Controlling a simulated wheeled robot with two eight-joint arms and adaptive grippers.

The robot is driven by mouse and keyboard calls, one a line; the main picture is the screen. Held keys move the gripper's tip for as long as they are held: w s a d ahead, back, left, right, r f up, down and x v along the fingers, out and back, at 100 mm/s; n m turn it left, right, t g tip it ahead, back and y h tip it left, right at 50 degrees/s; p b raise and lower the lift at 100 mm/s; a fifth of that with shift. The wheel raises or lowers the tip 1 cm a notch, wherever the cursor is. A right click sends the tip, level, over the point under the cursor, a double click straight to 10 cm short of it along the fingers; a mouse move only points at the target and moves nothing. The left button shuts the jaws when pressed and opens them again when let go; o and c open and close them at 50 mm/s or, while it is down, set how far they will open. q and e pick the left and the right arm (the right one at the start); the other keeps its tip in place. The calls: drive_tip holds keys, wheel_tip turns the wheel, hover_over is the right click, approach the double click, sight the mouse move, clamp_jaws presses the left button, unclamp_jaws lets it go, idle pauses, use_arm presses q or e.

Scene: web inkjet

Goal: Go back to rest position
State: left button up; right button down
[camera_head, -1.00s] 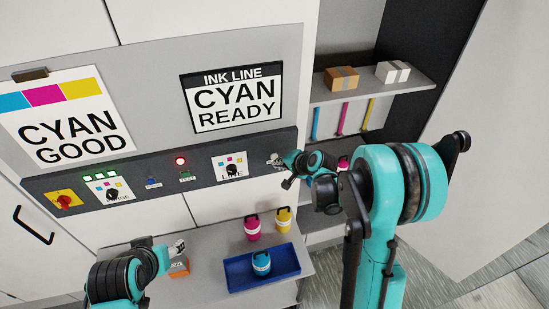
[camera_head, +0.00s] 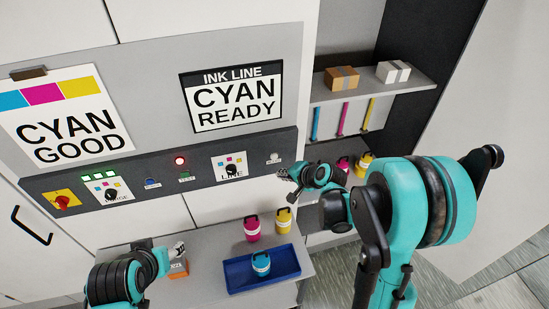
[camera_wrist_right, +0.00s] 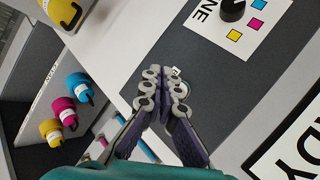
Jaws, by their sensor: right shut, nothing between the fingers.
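My right gripper (camera_head: 284,174) is shut and empty, in front of the right end of the dark control strip (camera_head: 205,160). In the right wrist view its fingertips (camera_wrist_right: 165,80) are together over the dark strip, partly covering a small pale round part. That part shows in the head view as a white button (camera_head: 274,157), just above and left of the gripper. My left arm comes in at the lower left. The left gripper (camera_head: 179,248) is small and partly seen near an orange box; its finger opening cannot be made out.
A blue tray (camera_head: 284,270) holds a cyan bottle (camera_head: 261,264) on the grey shelf. A magenta bottle (camera_head: 252,228) and a yellow bottle (camera_head: 283,221) stand behind it. An orange box (camera_head: 178,268) is by the left gripper. Boxes sit on the upper right shelf (camera_head: 400,84).

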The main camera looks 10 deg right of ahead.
idle(0.4)
drive_tip(key=s+f+n+h+b, duration=0.2)
drive_tip(key=s+f+n+b, duration=0.3)
drive_tip(key=s+f+b, duration=0.3)
drive_tip(key=s+f+n+g+h+b, duration=0.1)
drive_tip(key=s+f+n+h+b, duration=0.1)
drive_tip(key=s+f+n+b, duration=0.3)
drive_tip(key=s+f+b, duration=0.4)
drive_tip(key=s+b, duration=0.6)
drive_tip(key=b, duration=0.3)
drive_tip(key=shift+s+n+g, duration=0.3)
drive_tip(key=shift+s, duration=0.05)
drive_tip(key=shift+a, duration=0.1)
